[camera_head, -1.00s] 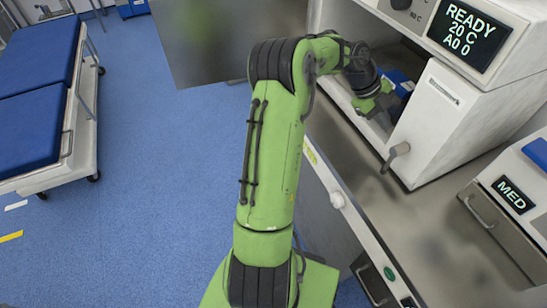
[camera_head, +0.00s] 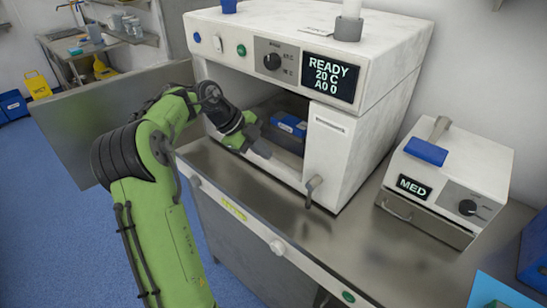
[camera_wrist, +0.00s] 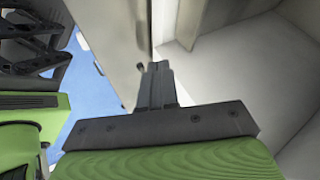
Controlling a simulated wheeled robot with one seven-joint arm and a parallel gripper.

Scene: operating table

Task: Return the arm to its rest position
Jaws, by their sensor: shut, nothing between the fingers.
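My green arm (camera_head: 150,180) reaches from the lower left to the open front of a white machine. My gripper (camera_head: 262,150) is at the chamber opening, in front of and below a blue box (camera_head: 290,125) inside. In the wrist view its dark fingers (camera_wrist: 157,82) are closed together with nothing between them. Pale chamber-like walls show to the right of the fingers there.
The white machine (camera_head: 360,55) has a display and a front handle (camera_head: 313,188). A smaller box labelled MED (camera_head: 455,170) stands to its right on the steel counter (camera_head: 370,250). A grey panel (camera_head: 75,115) stands left of the opening. Blue floor (camera_head: 45,180) lies at left.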

